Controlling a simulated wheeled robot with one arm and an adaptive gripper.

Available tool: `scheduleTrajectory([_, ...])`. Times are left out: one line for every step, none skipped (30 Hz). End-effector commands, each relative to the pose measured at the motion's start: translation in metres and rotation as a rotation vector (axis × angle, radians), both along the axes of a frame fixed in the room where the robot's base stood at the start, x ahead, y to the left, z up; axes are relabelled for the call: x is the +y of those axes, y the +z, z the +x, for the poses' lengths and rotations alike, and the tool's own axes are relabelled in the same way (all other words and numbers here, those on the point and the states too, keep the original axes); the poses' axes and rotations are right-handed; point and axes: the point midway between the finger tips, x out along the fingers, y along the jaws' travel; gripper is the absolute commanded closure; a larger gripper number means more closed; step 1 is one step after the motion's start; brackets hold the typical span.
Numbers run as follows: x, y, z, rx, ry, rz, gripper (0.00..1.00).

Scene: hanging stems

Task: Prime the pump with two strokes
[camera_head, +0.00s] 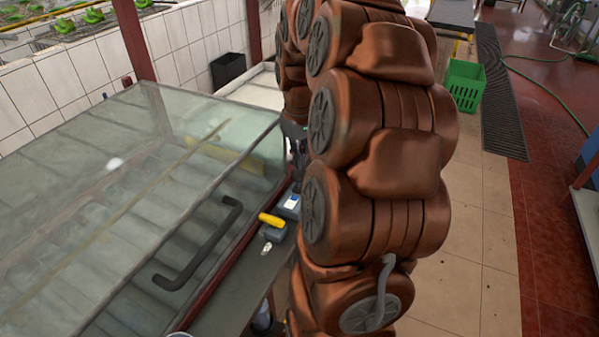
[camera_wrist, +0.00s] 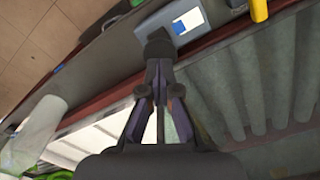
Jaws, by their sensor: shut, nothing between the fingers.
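A grey pump unit (camera_head: 290,206) with a blue-and-white label sits on the narrow ledge beside the glass-covered case. A yellow handle (camera_head: 271,219) lies just beside it, over a second grey block. In the wrist view the grey unit (camera_wrist: 178,22) is at the top, and part of the yellow handle (camera_wrist: 259,10) shows at the top right. My gripper (camera_wrist: 158,45) is shut and empty, its fingertips overlapping the near edge of the grey unit; I cannot tell whether they touch. In the head view my arm hides most of the gripper.
The glass case (camera_head: 100,190) with a black bar handle (camera_head: 200,245) fills the left. A black bin (camera_head: 228,70) stands behind it. A green crate (camera_head: 465,86) stands on the tiled floor at the right, beside a floor grate. The right-hand floor is mostly open.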

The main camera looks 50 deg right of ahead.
Motion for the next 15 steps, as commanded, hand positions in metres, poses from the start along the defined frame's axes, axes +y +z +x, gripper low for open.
scheduleTrajectory([0.000,-0.003,0.000,0.001,0.000,0.000,1.00])
scheduleTrajectory([0.000,-0.004,0.000,0.001,0.000,0.000,1.00])
scheduleTrajectory([0.000,-0.006,0.000,0.001,0.000,0.000,1.00])
scheduleTrajectory([0.000,-0.007,0.000,0.001,0.000,0.000,1.00])
scheduleTrajectory([0.000,-0.008,0.000,0.001,0.000,0.000,1.00])
scheduleTrajectory([0.000,-0.010,0.000,0.001,0.000,0.000,1.00])
scheduleTrajectory([0.000,-0.011,0.000,0.001,0.000,0.000,1.00])
scheduleTrajectory([0.000,-0.012,0.000,0.001,0.000,0.000,1.00])
scheduleTrajectory([0.000,-0.014,0.000,0.002,0.000,0.001,1.00])
scheduleTrajectory([0.000,-0.015,0.000,0.002,0.000,0.001,1.00])
scheduleTrajectory([0.000,-0.017,0.000,0.002,0.000,0.001,1.00])
scheduleTrajectory([0.000,-0.018,0.000,0.002,0.000,0.001,1.00])
scheduleTrajectory([0.000,-0.019,-0.001,0.002,0.000,0.001,1.00])
scheduleTrajectory([0.000,-0.021,-0.001,0.002,0.000,0.001,1.00])
scheduleTrajectory([0.000,-0.022,-0.001,0.002,0.000,0.001,1.00])
